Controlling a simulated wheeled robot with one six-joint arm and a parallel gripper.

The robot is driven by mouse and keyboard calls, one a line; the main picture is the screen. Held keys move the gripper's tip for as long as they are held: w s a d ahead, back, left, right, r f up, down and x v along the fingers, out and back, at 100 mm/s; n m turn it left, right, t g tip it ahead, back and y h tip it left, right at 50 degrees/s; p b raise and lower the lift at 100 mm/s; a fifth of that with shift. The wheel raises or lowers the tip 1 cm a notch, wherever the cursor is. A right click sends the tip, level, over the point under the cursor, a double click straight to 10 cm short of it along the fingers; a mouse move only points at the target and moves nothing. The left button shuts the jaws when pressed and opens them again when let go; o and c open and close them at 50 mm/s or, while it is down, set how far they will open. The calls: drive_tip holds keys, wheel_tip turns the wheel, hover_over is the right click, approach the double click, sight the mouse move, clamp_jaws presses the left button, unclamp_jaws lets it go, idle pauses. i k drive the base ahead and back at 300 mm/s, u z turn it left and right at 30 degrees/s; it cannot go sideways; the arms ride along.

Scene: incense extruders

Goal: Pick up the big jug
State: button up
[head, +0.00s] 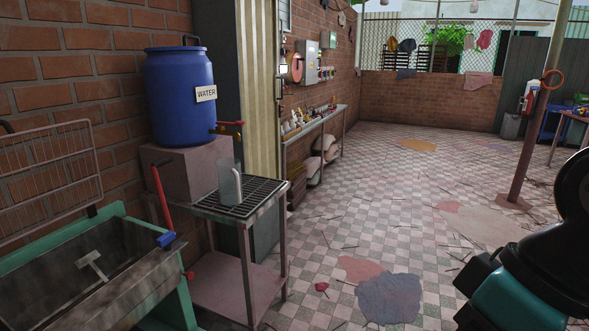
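A tall, pale jug (230,182) with a handle stands upright on the black grate top of a small metal stand (246,223), left of the middle. It is the only jug I can make out. It stands just below the tap of the blue water barrel (178,97), and nothing of mine touches it. A black and teal part of my arm shows at the lower right edge, far from the jug. My gripper itself is out of view.
The barrel sits on a block (190,171) against the brick wall. A green-framed trough (92,262) with a red lever (161,200) stands at the lower left. A narrow bench (316,122) runs along the wall behind. The tiled floor to the right is mostly clear, with scattered sticks and stains.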

sight(229, 171)
drive_tip(key=z, duration=0.2)
drive_tip(key=i, duration=1.5)
drive_tip(key=u, duration=0.7)
drive_tip(key=i, duration=1.05)
drive_tip(key=u, duration=0.9)
drive_tip(key=i, duration=0.3)
drive_tip(key=u, duration=0.2)
